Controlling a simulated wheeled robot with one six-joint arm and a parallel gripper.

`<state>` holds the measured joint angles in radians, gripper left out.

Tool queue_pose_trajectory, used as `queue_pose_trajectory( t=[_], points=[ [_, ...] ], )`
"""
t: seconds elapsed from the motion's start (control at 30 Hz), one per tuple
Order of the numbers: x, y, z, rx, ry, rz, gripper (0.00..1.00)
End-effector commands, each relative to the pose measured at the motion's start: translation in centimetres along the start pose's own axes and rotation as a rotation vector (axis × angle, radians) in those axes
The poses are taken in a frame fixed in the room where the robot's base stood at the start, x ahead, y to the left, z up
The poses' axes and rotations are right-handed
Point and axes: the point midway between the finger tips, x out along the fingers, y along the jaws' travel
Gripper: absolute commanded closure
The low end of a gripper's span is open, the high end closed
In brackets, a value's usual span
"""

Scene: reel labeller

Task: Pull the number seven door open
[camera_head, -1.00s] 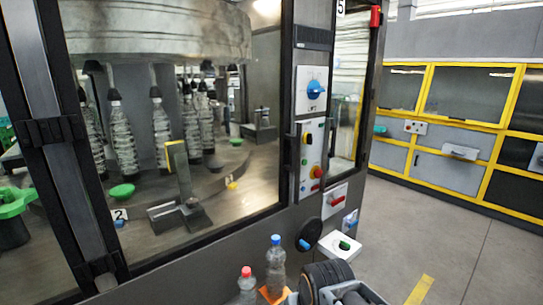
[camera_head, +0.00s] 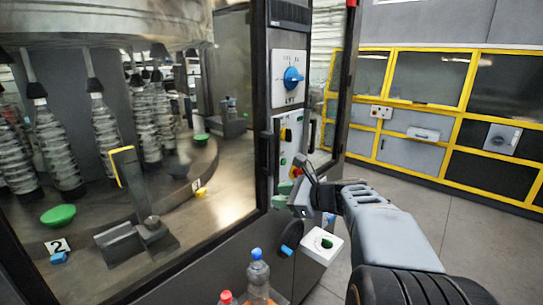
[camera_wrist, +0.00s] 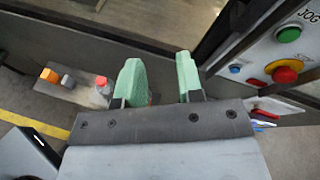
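No number seven shows in the head view. A glass machine door (camera_head: 225,140) fills the left half, with a dark vertical handle (camera_head: 267,150) near its right edge. Another glass door (camera_head: 330,100) stands right of the control panel, with a dark handle (camera_head: 312,135) at its left side. My gripper (camera_head: 297,192) is in front of the lower control panel, below both handles. In the wrist view my gripper (camera_wrist: 160,78) has its two green finger pads apart, with nothing clearly held between them. Whether it touches the panel cannot be told.
The control panel (camera_head: 290,145) has a blue knob (camera_head: 293,77) and a red button (camera_wrist: 285,74). Bottles (camera_head: 258,278) stand at the front. Clear floor (camera_head: 460,215) lies right, before yellow-framed cabinets (camera_head: 415,110).

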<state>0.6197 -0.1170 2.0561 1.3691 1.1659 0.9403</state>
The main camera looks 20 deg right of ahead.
Motion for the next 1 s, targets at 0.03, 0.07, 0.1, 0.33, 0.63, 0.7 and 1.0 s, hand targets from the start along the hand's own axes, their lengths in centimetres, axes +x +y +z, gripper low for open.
queue_pose_trajectory(
  t=[0.03,0.07,0.1,0.33,0.63,0.7,1.0],
  points=[
    [-1.0,-2.2,0.0,0.093,-0.052,-0.063,0.66],
    [-1.6,-3.4,0.2,0.144,-0.086,-0.097,0.66],
    [-2.3,-4.7,0.3,0.203,-0.127,-0.135,0.66],
    [-4.5,-9.0,0.9,0.373,-0.269,-0.244,0.66],
    [-0.1,-10.7,2.1,0.387,-0.282,-0.249,0.66],
    [1.2,-11.1,2.4,0.387,-0.281,-0.249,0.66],
    [5.6,-12.5,3.4,0.385,-0.28,-0.251,0.66]
  ],
)
